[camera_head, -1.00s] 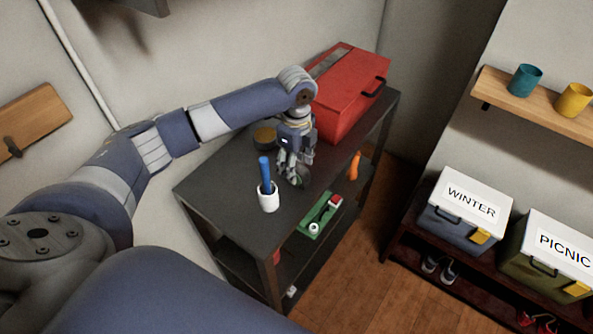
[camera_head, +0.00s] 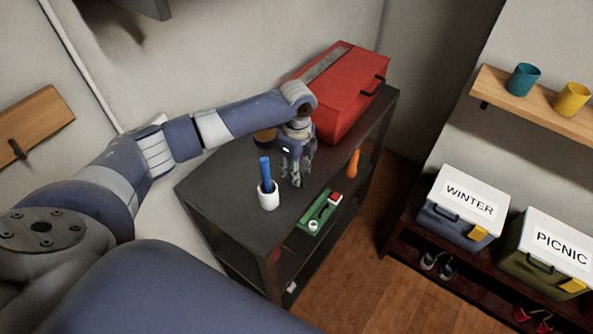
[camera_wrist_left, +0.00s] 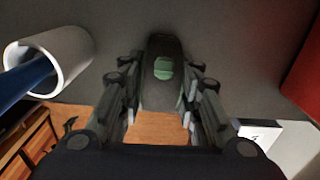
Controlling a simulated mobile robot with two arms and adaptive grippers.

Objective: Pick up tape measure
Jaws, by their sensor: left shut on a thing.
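The tape measure (camera_wrist_left: 160,92) is dark with a green patch and sits between the two fingers of my left gripper in the left wrist view. My left gripper (camera_head: 296,178) is shut on it, pointing down over the dark table top (camera_head: 228,190). In the head view the fingers mostly hide the tape measure. I cannot tell whether it still touches the table. My right gripper is not in view.
A white cup (camera_head: 269,200) with a blue item (camera_head: 265,172) stands just left of the gripper.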

